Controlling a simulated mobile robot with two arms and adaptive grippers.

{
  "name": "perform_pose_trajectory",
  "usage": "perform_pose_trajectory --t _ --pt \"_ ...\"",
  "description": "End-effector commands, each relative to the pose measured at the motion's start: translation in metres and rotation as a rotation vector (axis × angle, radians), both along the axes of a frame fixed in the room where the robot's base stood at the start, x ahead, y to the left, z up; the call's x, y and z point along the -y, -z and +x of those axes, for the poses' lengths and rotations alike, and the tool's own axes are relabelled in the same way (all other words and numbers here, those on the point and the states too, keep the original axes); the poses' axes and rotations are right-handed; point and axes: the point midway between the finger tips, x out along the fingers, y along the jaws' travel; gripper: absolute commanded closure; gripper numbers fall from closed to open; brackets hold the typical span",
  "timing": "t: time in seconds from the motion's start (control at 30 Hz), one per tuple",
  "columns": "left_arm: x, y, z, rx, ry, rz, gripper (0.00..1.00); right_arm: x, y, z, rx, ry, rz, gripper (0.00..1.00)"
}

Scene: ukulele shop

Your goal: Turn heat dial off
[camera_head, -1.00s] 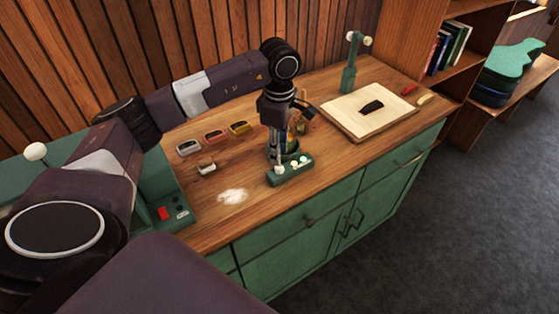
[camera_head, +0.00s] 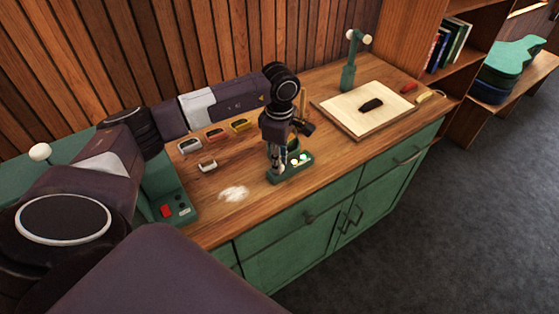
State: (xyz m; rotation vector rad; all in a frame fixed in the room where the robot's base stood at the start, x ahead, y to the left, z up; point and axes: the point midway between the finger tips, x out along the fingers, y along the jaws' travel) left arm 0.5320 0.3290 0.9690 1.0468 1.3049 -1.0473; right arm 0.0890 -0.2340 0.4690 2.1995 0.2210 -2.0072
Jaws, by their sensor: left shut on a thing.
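A small green control block (camera_head: 291,172) stands on the wooden counter near its front edge, with pale knobs and lights on top. My left gripper (camera_head: 277,168) comes down from above on the block's left end. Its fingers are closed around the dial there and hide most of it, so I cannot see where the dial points. My right gripper is not in view.
White powder (camera_head: 234,193) lies left of the block. Several small coloured pieces (camera_head: 214,134) lie behind it. A pale board with a dark object (camera_head: 371,104) and a green stand (camera_head: 349,72) are to the right. A green machine (camera_head: 170,195) stands at the left.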

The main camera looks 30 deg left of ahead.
Motion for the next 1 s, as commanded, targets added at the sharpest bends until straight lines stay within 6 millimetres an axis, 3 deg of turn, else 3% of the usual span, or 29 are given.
perform_pose_trajectory --t 0.37,1.0 --pt "-0.001 0.001 0.001 0.003 -0.089 0.001 1.00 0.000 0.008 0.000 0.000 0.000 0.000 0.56" --pt "0.000 0.001 0.001 0.003 -0.651 -0.001 1.00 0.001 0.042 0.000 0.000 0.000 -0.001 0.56"
